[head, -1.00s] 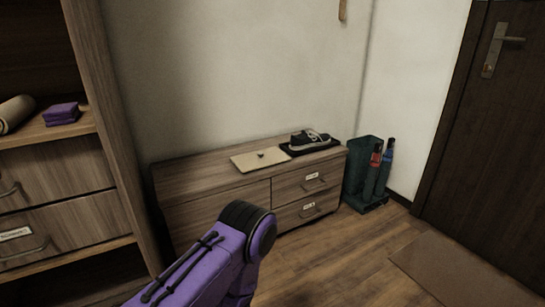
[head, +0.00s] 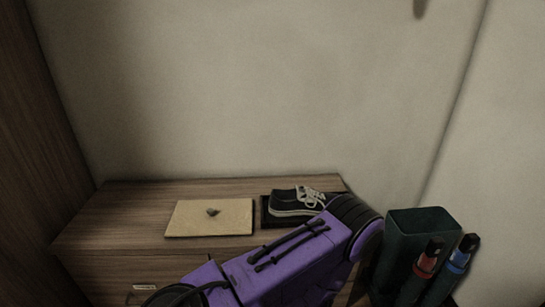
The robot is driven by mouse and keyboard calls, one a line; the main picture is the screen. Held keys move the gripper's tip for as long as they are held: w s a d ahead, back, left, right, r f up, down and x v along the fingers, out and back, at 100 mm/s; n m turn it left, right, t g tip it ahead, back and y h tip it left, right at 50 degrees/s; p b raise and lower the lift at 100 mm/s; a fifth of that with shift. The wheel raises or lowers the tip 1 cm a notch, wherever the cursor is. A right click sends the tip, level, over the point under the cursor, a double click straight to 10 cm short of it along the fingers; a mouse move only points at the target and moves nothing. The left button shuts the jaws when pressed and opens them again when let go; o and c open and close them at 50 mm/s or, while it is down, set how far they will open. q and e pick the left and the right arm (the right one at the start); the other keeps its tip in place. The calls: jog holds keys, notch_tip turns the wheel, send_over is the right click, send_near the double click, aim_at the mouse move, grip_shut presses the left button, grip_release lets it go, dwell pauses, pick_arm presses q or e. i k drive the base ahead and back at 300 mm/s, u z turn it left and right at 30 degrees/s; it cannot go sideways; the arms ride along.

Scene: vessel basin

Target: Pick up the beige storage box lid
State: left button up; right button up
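The beige storage box lid (head: 190,220) lies flat on top of the wooden drawer cabinet (head: 130,212), left of the shoe. A purple arm link of mine crosses the lower middle of the head view, in front of the cabinet and to the right of the lid. Neither of my grippers shows in the view.
A dark sneaker (head: 290,202) sits on a black tray (head: 266,217) right of the lid. A dark green stand (head: 420,222) with a red-banded umbrella (head: 428,262) and a blue-banded umbrella (head: 460,260) is at the right. A wall rises behind the cabinet. The cabinet top's left part is clear.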

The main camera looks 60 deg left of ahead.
aim_at(220, 217)
jog(key=i, duration=1.1)
jog(key=u, duration=2.65)
